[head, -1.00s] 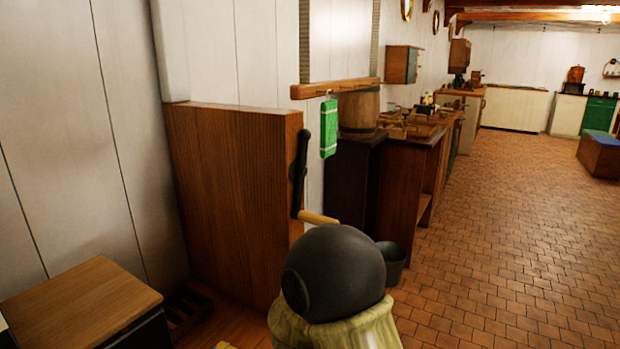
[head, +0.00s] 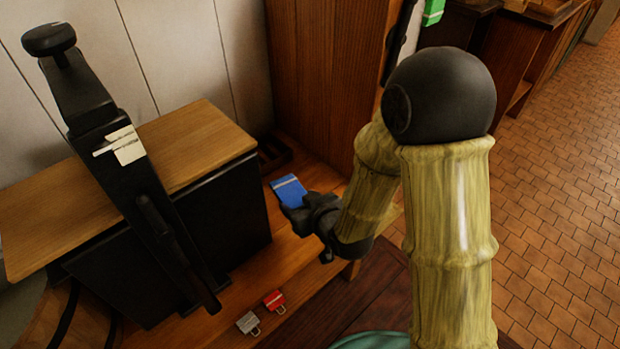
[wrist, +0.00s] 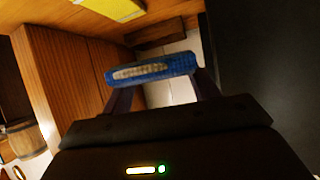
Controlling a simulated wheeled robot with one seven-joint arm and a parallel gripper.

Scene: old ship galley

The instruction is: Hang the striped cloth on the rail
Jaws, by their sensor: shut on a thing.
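My gripper (head: 299,207) is shut on a folded blue cloth (head: 288,189) with a pale stripe near one edge. It holds the cloth over the low wooden surface, beside the black cabinet. In the wrist view the cloth (wrist: 150,69) lies across between the two fingers, its blue end face showing a pale inner patch. A green cloth (head: 433,12) shows at the top edge of the head view, cut off by the frame. The wooden rail is out of the head view now.
A black cabinet with a wooden top (head: 195,145) and a tall black lever-like device (head: 125,155) stand left of my gripper. A brown wooden panel (head: 318,85) rises behind. Small red (head: 274,300) and grey (head: 248,322) items lie in front. Tiled floor (head: 560,220) is open at right.

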